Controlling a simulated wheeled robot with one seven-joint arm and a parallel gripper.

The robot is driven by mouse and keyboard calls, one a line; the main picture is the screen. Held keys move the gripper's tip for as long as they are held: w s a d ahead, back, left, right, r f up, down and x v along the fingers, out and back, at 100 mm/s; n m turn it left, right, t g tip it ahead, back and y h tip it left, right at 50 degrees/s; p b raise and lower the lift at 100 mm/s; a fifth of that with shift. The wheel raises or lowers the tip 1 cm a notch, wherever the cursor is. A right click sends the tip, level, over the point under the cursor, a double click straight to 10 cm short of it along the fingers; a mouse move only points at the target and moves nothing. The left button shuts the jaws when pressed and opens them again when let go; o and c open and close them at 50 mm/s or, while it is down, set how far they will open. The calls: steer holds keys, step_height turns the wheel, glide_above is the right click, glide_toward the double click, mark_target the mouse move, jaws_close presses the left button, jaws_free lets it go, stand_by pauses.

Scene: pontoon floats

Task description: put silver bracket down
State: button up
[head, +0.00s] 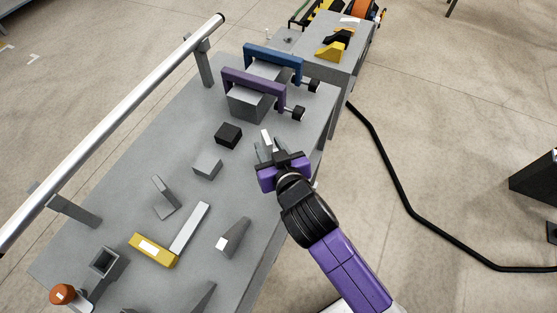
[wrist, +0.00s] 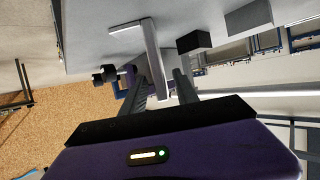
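The silver bracket (wrist: 153,60) is a pale L-shaped piece in the wrist view. Its long leg runs down between the two fingers of my gripper (wrist: 162,86), and its short leg points left at the far end. In the wrist view a narrow gap seems to show between the bracket and the right finger, so I cannot tell if the fingers grip it. In the head view my gripper (head: 267,150) is over the right part of the grey table, with the bracket's light end (head: 266,137) between its fingers. Its contact with the table is unclear.
A black block (head: 228,135) and a grey block (head: 207,165) stand left of my gripper. Purple (head: 254,86) and blue (head: 273,64) clamp frames stand behind. A yellow and silver angled piece (head: 155,249) lies in front. A metal rail (head: 120,122) runs along the left edge of the table (head: 150,150).

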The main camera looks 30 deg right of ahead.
steer(key=b+v, duration=0.1)
steer(key=v, duration=0.9)
steer(key=shift+s+f, duration=0.1)
steer(key=s+d+r+n+y, duration=0.1)
steer(key=s, duration=1.1)
steer(key=s+d+r+t+y, duration=0.1)
steer(key=s+d, duration=0.1)
steer(key=s, duration=1)
steer(key=shift+r+n+t, duration=0.2)
steer(key=shift+n+t, duration=0.1)
steer(key=shift+n, duration=0.1)
steer(key=shift+d, duration=0.1)
